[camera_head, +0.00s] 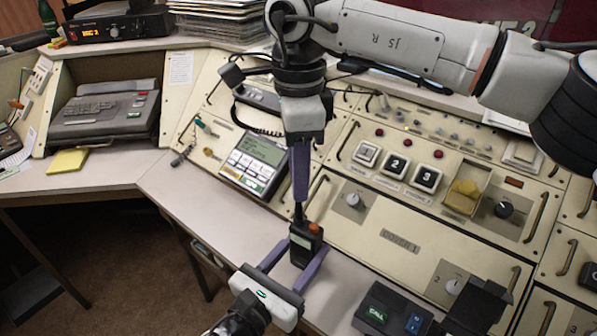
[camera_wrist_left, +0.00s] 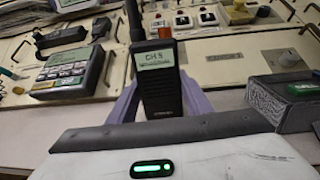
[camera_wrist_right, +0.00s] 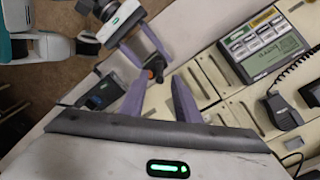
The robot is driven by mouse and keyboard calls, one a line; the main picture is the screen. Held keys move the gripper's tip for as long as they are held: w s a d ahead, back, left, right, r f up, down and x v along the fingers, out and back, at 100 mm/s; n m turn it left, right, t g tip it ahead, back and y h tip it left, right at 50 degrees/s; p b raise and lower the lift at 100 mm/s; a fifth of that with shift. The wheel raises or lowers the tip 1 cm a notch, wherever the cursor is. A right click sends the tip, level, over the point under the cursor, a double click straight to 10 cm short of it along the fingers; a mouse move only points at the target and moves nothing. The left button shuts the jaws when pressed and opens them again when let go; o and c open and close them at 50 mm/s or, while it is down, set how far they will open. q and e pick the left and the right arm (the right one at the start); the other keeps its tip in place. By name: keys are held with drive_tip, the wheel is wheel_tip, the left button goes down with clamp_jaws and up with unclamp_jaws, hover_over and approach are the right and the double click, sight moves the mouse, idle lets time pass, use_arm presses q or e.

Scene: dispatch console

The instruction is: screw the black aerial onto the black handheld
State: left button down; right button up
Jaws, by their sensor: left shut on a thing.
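The black handheld (camera_head: 303,246) stands upright near the console's front edge, its screen and orange knob facing my left gripper. My left gripper (camera_head: 292,262) is shut on its sides. In the left wrist view the handheld (camera_wrist_left: 159,85) reads CH 5. The black aerial (camera_head: 298,212) stands upright on its top, beside the orange knob; it also shows in the left wrist view (camera_wrist_left: 134,20). I cannot tell how far it is threaded. My right gripper (camera_head: 299,198) points down just above the aerial. In the right wrist view its fingers (camera_wrist_right: 163,78) are apart, with the handheld's top beyond.
A desk phone (camera_head: 254,160) with a screen lies left of my right gripper. The sloped console panel (camera_head: 400,240) with knobs and handles rises behind.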

sight(298, 217)
drive_tip(key=shift+f, duration=4.05)
clamp_jaws()
drive_tip(key=m, duration=0.8)
drive_tip(key=shift+o, duration=0.9)
unclamp_jaws()
drive_tip(key=shift+r, duration=0.1)
